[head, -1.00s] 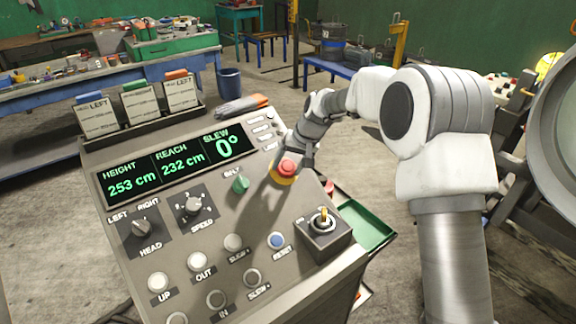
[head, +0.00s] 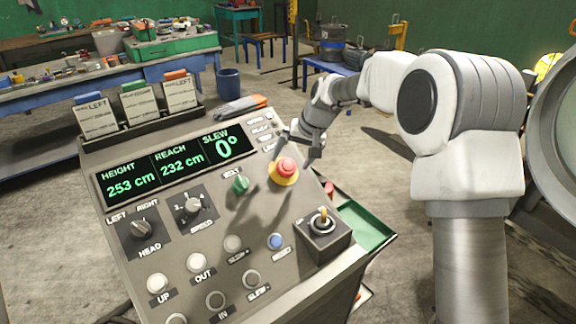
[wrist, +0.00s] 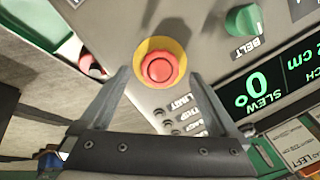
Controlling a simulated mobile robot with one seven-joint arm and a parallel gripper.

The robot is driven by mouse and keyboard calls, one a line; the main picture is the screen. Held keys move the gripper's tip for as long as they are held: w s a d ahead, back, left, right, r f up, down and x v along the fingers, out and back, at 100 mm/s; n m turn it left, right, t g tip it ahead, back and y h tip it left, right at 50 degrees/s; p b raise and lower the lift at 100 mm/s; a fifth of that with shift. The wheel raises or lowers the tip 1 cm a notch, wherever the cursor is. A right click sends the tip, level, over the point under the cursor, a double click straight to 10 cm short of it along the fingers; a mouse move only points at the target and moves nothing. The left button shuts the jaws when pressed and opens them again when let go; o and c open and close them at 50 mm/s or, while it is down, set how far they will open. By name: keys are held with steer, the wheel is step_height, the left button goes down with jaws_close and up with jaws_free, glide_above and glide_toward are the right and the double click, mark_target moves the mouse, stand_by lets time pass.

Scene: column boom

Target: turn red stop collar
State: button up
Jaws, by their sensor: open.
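The red stop button (head: 286,167) sits on a yellow round base on the right part of the sloped console. In the wrist view the red button (wrist: 159,68) and its yellow base (wrist: 160,43) lie ahead of my fingertips, near the middle. My gripper (head: 302,147) is above and slightly right of the button in the head view, apart from it. In the wrist view my gripper (wrist: 157,76) has its two fingers spread wide, with nothing held between them. How high the fingertips are above the button is hard to tell.
The green BELT knob (head: 240,184) is left of the button, and the joystick (head: 322,222) is below right. The display (head: 176,163) reads slew 0°. A green tray (head: 366,226) and a small red part (head: 329,188) are beside the console's right edge.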

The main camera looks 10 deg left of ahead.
steer(key=v, duration=1.3)
steer(key=shift+s+d+r, duration=0.15)
steer(key=s+d+r+t+h, duration=0.25)
steer(key=s+d+r, duration=0.25)
steer(key=s+d, duration=0.8)
steer(key=s+d+f+m+h, duration=0.1)
steer(key=s+d, duration=0.3)
steer(key=s, duration=0.5)
steer(key=s+d+f+m+h, duration=0.1)
steer(key=s+d+f, duration=0.3)
steer(key=s, duration=0.5)
steer(key=shift+s+d+t, duration=0.3)
steer(key=shift+d+t, duration=0.05)
steer(key=shift+d, duration=0.1)
steer(key=shift+r, duration=0.1)
steer(key=shift+c, duration=0.2)
